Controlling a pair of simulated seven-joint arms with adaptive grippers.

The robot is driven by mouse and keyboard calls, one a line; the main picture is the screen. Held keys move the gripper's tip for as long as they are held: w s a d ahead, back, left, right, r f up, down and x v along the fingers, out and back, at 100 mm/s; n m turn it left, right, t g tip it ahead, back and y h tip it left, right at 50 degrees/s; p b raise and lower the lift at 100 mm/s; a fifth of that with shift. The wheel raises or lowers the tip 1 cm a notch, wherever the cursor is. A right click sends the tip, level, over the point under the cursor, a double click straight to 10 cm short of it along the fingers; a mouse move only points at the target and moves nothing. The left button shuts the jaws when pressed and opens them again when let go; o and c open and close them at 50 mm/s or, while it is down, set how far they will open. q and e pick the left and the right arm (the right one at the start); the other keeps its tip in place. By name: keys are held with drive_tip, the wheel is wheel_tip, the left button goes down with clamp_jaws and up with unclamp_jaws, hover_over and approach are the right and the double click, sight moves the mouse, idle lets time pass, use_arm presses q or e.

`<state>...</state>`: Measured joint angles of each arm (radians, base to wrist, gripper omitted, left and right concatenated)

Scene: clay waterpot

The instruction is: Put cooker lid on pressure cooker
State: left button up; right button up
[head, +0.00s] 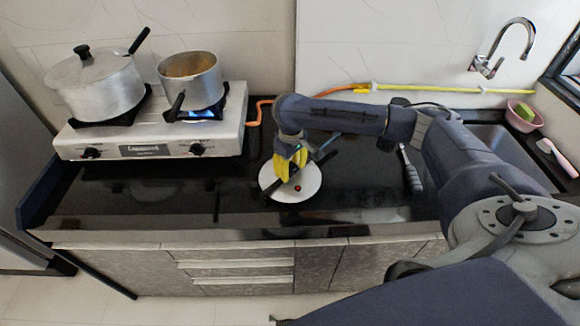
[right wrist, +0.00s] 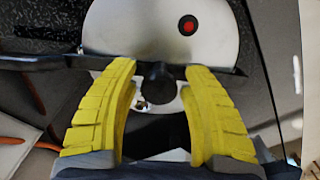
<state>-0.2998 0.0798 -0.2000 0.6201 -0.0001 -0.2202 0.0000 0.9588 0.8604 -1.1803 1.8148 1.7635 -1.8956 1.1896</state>
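The cooker lid (head: 298,191) is a round silver disc with a red dot and a dark handle bar. It lies flat on the black counter. The right wrist view shows the lid (right wrist: 150,30) with its red valve, the bar and a black central knob (right wrist: 158,85). My right gripper (head: 290,170), with yellow fingers, points down over the lid. In the right wrist view the fingers (right wrist: 160,78) are apart on either side of the knob, with gaps showing. An open pot with a dark long handle, apparently the pressure cooker (head: 203,90), stands on the right burner. My left gripper is out of view.
A lidded pot (head: 95,88) stands on the left burner of the white stove (head: 150,148). A blue flame shows under the open pot. A dark-handled tool (head: 411,170) lies right of the lid. A sink, tap (head: 497,50) and pink bowl (head: 523,117) are at the right.

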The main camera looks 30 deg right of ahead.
sight(290, 166)
drive_tip(key=shift+r, duration=0.15)
drive_tip(key=shift+w+r, duration=0.1)
drive_tip(key=shift+r, duration=0.55)
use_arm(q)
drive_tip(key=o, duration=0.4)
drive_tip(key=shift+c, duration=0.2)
use_arm(e)
wheel_tip(290, 166, up, 12)
drive_tip(key=shift+s, duration=0.2)
drive_tip(key=shift+w, duration=0.1)
